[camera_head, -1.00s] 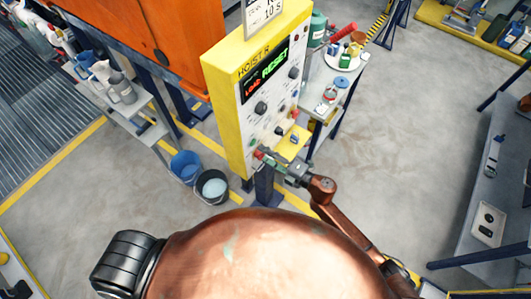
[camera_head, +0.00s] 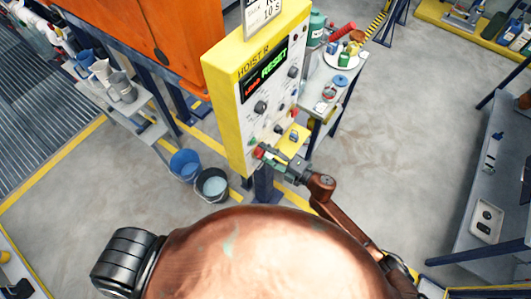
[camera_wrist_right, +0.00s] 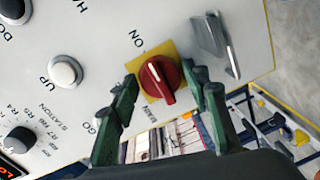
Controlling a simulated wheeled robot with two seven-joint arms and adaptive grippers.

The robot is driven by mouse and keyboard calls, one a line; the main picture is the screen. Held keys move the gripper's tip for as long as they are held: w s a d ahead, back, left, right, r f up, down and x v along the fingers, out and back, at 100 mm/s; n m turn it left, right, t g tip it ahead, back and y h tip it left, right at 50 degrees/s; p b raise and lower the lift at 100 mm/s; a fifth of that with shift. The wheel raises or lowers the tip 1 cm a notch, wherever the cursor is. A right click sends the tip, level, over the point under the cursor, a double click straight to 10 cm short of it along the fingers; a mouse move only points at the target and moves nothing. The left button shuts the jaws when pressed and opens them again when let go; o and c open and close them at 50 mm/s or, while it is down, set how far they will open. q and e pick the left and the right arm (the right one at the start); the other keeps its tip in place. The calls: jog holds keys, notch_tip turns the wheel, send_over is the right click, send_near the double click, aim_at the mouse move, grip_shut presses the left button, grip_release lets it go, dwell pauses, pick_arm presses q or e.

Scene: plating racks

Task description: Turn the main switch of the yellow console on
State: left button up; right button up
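The yellow console (camera_head: 222,100), labelled HOIST R, stands upright ahead of me. Its main switch (camera_wrist_right: 160,78) is a red rotary knob on a yellow square plate, with ON and MAIN printed beside it in the right wrist view. The knob's grip bar lies at a slant; I cannot tell its set position for sure. My right gripper (camera_head: 260,152) is at the lower part of the console face. In the right wrist view its dark green fingers (camera_wrist_right: 163,105) are apart, one on each side of the knob, with visible gaps. My left gripper is not in view.
The console display (camera_head: 265,70) shows green RESET and red text. Other knobs and buttons sit close by, including a white UP button (camera_wrist_right: 65,71) and a grey metal part (camera_wrist_right: 214,45). Two buckets (camera_head: 212,186) stand left of the console foot. A side table (camera_head: 330,85) holds bottles. Floor to the right is clear.

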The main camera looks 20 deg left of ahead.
jog(key=shift+o, duration=1)
jog(key=v, duration=1.2)
